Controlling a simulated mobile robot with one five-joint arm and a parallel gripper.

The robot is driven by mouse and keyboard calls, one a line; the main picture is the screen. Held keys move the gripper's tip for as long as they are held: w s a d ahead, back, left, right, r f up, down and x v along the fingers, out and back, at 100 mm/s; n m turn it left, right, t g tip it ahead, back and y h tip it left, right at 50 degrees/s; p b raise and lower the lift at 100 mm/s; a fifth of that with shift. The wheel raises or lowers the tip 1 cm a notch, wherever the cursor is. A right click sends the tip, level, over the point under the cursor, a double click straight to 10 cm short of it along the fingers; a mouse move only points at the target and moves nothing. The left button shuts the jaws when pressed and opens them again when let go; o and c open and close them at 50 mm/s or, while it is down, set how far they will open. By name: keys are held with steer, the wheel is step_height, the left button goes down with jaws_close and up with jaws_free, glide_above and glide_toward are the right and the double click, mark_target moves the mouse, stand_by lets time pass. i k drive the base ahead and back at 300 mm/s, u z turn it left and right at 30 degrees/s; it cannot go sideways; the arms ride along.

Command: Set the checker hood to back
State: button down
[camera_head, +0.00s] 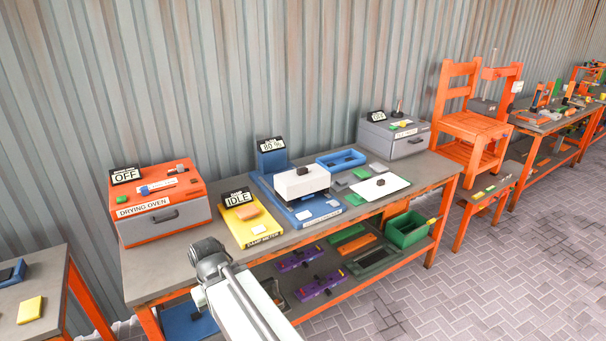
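The checker appears to be the blue machine (259,182) in the middle of the bench, with an upright back post and a sign that seems to read 80 %. Its front label is too small to read. A white box-shaped hood (302,186) with a black knob (302,171) on top sits over the middle of its blue base. A light tile (304,214) lies on the base in front of the hood. My arm rises from the bottom of the picture, left of the checker and short of it. My gripper's fingers do not show.
A yellow damp meter (268,233) marked IDLE and an orange drying oven (190,218) marked OFF stand to the left. A white sheet (390,192), a blue tray (351,157) and a grey box (405,146) are to the right. The lower shelf holds several items.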

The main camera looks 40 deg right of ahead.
mark_target(289, 184)
steer(key=i, duration=0.95)
steer(key=z, duration=0.05)
